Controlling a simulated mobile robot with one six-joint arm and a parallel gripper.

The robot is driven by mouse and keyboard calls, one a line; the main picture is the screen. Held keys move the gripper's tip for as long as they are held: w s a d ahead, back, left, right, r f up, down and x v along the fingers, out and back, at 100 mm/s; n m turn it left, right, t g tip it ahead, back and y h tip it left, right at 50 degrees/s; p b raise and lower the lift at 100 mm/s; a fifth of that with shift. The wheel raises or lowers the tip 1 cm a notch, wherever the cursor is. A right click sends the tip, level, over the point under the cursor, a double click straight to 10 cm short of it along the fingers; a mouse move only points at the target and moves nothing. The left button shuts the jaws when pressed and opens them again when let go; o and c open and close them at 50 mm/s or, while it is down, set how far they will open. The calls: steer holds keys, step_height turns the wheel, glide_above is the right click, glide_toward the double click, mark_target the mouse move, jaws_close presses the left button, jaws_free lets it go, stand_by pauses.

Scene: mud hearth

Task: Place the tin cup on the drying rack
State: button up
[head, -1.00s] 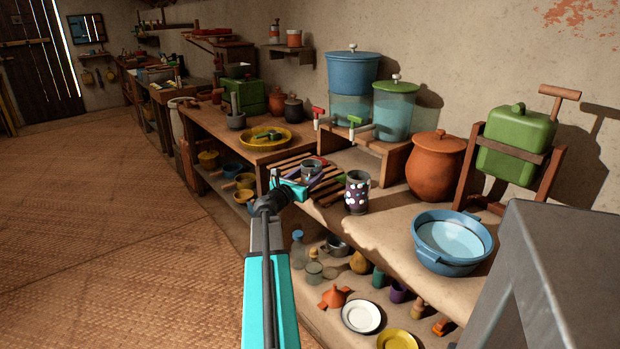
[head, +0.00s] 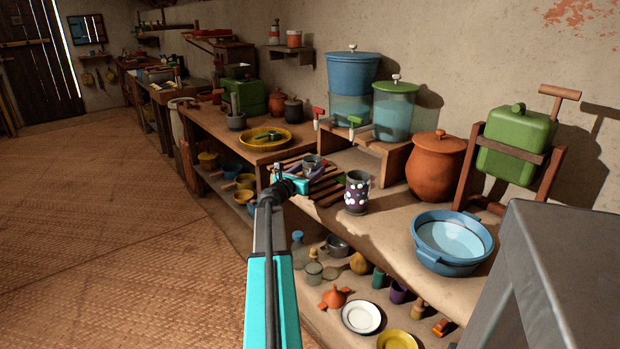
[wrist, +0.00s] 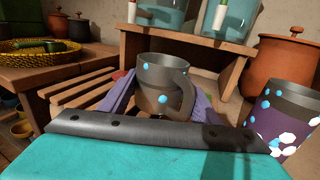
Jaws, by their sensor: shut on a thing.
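A grey tin cup (wrist: 155,82) with blue dots is upright between the purple fingers of my gripper (wrist: 158,100) in the wrist view. My gripper is shut on it. In the head view the cup (head: 311,163) and my gripper (head: 308,174) are at or just above the slatted wooden drying rack (head: 328,190). The rack's slats (wrist: 82,92) also show behind and left of the cup in the wrist view. The cup's base is partly hidden by my gripper, so I cannot tell whether it touches the slats.
A purple dotted cup (head: 357,193) stands just right of the rack. A yellow tray (head: 265,138) is to the left. Water filters (head: 394,108) on a wooden stand are behind. A clay pot (head: 436,165) and blue basin (head: 453,240) are to the right.

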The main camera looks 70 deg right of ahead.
steer(key=shift+w+d, duration=0.1)
steer(key=shift+d, duration=0.3)
steer(key=shift+f+b, duration=0.35)
steer(key=shift+f, duration=1.45)
steer(key=shift+f, duration=0.15)
steer(key=o, duration=1.1)
steer(key=shift+c, duration=0.2)
